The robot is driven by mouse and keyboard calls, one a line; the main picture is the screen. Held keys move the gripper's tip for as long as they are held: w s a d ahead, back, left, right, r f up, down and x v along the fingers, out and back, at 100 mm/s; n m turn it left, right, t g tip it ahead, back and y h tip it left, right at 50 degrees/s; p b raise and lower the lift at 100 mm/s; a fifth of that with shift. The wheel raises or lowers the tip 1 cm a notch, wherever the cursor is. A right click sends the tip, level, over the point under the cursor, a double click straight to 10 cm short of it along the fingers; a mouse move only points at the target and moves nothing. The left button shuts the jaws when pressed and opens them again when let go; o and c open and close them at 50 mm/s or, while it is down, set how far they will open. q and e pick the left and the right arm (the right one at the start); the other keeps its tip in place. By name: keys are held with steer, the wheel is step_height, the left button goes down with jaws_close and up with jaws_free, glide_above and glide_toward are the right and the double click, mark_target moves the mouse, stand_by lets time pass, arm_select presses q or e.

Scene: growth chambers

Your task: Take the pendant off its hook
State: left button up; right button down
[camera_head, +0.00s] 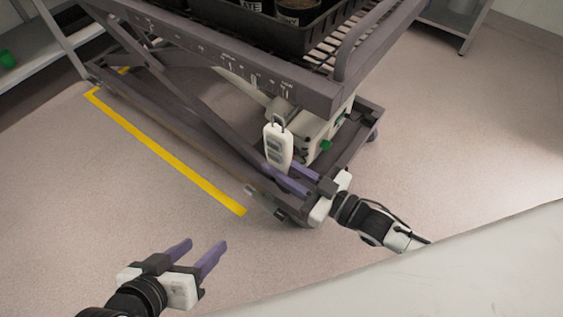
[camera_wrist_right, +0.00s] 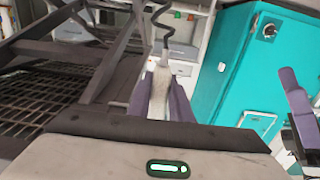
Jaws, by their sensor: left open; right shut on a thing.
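The pendant (camera_head: 277,146) is a white hand control with grey buttons, upright at the near corner of the dark lift cart (camera_head: 240,78). A dark loop shows at its top; I cannot tell whether it still bears on the hook. My right gripper (camera_head: 283,170) is shut on the pendant's lower part. In the right wrist view the pendant (camera_wrist_right: 160,88) stands between the two purple fingers, with a dark bent cord or hook above it. My left gripper (camera_head: 206,245) is open and empty, low over the floor at the lower left, apart from the cart.
A black tray (camera_head: 290,38) with labelled pots sits on the cart top. Yellow tape (camera_head: 165,150) marks the floor. A teal cabinet (camera_wrist_right: 232,75) shows in the wrist view. The floor at right is clear.

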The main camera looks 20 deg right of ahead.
steer(key=shift+s+a, duration=0.1)
steer(key=shift+s+a+p, duration=0.45)
steer(key=shift+s+a, duration=0.15)
steer(key=shift+a, duration=0.15)
stand_by(0.3)
steer(key=s+a, duration=0.1)
steer(key=a, duration=0.1)
steer(key=s+a+p, duration=0.1)
steer(key=s+a, duration=0.1)
stand_by(0.4)
